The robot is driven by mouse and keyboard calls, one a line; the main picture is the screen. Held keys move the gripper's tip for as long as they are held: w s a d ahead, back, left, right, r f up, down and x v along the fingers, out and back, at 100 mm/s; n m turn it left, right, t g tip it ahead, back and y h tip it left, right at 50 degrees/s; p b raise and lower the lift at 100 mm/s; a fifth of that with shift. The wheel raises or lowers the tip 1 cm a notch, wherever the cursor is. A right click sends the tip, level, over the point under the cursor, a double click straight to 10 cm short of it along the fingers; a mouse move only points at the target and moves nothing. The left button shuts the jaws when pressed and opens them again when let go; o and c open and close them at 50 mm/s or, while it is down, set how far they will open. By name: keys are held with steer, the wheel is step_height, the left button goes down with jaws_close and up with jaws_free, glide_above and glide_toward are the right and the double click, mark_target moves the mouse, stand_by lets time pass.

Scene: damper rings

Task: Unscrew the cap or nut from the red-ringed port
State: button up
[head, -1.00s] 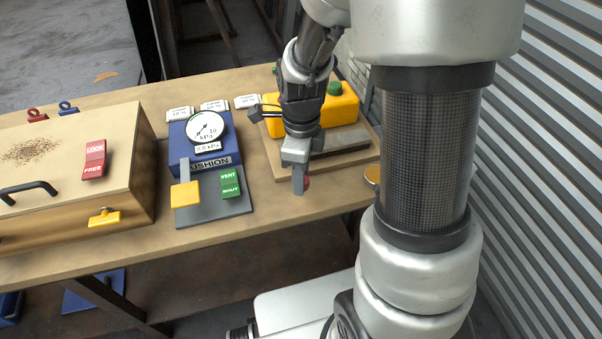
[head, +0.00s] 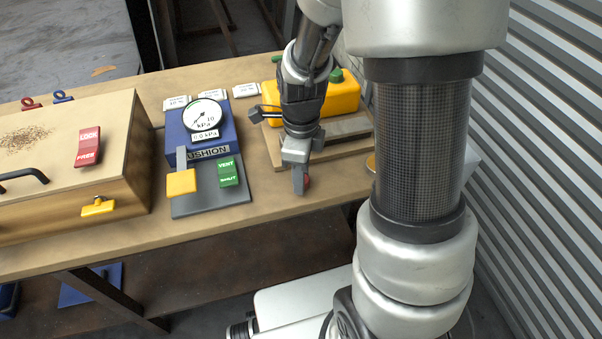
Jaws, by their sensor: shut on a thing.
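My gripper (head: 301,182) points down in front of the wooden board, over the near edge of the bench. It is shut on a small red part (head: 307,182), which shows only as a sliver at the right of the fingers. Whether this part is a cap, a nut or a ring I cannot tell. A yellow housing (head: 346,96) with green caps (head: 335,76) stands on the board behind my gripper. My wrist hides part of it. I cannot make out a red-ringed port.
The blue cushion unit (head: 200,143) with a gauge, yellow lever (head: 181,183) and green vent switch (head: 229,172) stands left of my gripper. A wooden box (head: 140,165) with a red lock switch is further left. My arm hides the bench's right end.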

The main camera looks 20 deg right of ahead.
steer(key=shift+f, duration=0.4)
steer(key=o, duration=1.2)
step_height(320, 180, up, 18)
steer(key=p, duration=0.3)
steer(key=shift+f+p, duration=0.25)
steer(key=shift+p, duration=0.15)
jaws_close()
stand_by(0.9)
